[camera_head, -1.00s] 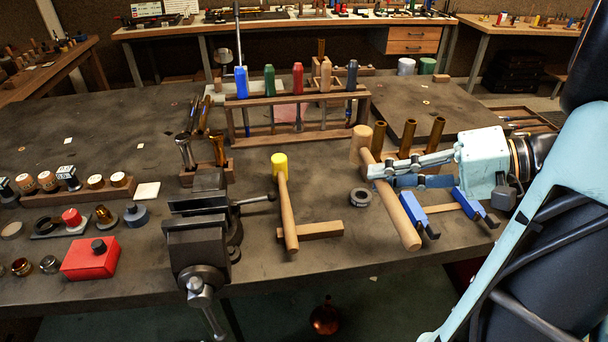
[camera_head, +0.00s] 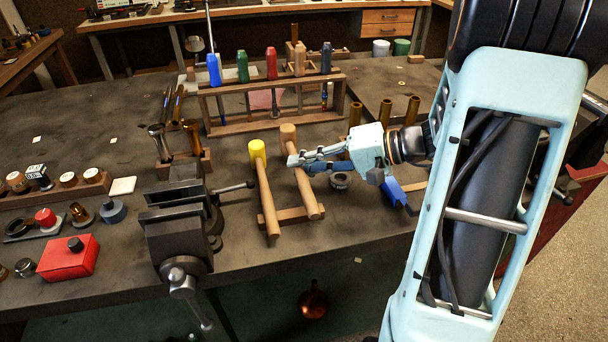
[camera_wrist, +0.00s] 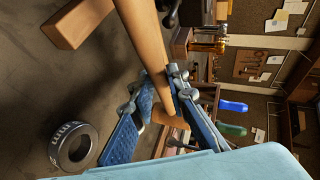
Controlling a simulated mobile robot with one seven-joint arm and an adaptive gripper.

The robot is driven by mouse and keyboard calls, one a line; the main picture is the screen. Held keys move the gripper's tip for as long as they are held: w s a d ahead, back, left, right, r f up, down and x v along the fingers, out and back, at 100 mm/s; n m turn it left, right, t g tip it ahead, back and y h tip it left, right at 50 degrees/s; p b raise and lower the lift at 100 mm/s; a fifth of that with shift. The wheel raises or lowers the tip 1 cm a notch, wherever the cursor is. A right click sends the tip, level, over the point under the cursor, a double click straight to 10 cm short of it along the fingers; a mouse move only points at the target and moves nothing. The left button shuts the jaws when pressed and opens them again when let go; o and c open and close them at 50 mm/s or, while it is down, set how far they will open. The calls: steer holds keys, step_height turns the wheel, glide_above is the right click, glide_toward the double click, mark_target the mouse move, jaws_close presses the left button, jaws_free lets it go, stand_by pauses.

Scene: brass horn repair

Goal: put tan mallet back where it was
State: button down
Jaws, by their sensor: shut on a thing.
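The tan mallet (camera_head: 303,187) has a wooden head at the back and a handle running toward the table's front. My gripper (camera_head: 293,160) comes from the right and is shut on its handle, just below the head. In the wrist view, the blue-padded fingers of my gripper (camera_wrist: 160,92) close on the mallet's handle (camera_wrist: 149,45). The handle's front end lies over the right part of a wooden rest (camera_head: 284,217); I cannot tell if they touch. The yellow-headed mallet (camera_head: 264,190) leans on the left part of that rest.
A dark ring (camera_head: 341,181) lies right of the tan mallet. A screwdriver rack (camera_head: 270,126) stands behind. A vise (camera_head: 180,225) stands to the left.

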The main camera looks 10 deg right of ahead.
mark_target(304, 176)
steer(key=shift+f, duration=1.5)
steer(key=shift+f+b, duration=0.2)
steer(key=shift+b, duration=0.2)
steer(key=c, duration=2.2)
jaws_free()
steer(key=shift+o, duration=0.2)
steer(key=shift+r, duration=0.2)
steer(key=shift+d+r+p, duration=0.1)
steer(key=shift+d+p, duration=0.15)
steer(key=shift+p, duration=0.05)
steer(key=v, duration=1.1)
steer(key=shift+s+d+r, duration=0.1)
steer(key=shift+s+d, duration=0.05)
steer(key=shift+s, duration=0.05)
